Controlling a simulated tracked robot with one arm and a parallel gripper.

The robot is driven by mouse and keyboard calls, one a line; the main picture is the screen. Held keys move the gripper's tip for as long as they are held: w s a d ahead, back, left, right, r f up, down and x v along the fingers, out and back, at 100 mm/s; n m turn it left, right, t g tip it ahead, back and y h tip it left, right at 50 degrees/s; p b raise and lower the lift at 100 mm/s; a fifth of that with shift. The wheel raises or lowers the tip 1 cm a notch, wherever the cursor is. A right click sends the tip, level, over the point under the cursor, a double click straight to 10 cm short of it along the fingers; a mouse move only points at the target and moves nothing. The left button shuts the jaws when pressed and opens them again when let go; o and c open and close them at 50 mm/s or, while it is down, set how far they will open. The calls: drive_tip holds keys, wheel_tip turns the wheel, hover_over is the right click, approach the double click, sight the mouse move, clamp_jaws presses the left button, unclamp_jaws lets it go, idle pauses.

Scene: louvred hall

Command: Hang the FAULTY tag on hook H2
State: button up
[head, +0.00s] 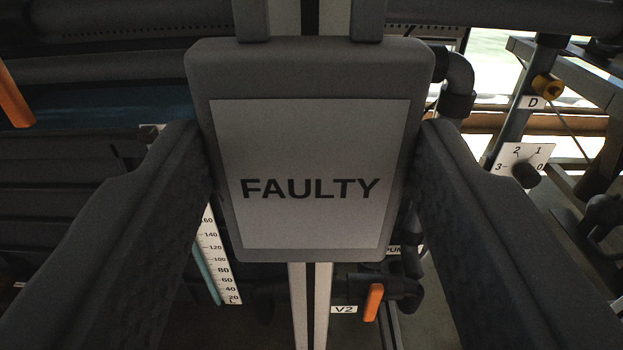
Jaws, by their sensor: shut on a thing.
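The FAULTY tag (312,225) is a dark grey plate with a pale label and black lettering. It fills the middle of the head view, upright and facing me. My gripper (318,165) is shut on the tag, with one dark jaw against its left side and one against its right side. Two grey prongs rise from the tag's top edge and run out of the picture. Hook H2 cannot be made out in this view. The tag hides much of what lies behind it.
A pale slotted post (310,300) runs vertically behind the tag. A scale (218,258) stands left. An orange handle (373,302) by the V2 label (343,309) sits below. A numbered dial (522,160) and the D label (532,103) are right. Dark pipes surround the tag.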

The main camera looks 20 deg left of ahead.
sight(312, 202)
drive_tip(key=shift+p+x, duration=0.6)
drive_tip(key=shift+x, duration=1.8)
drive_tip(key=shift+f, duration=0.7)
drive_tip(key=o, duration=1)
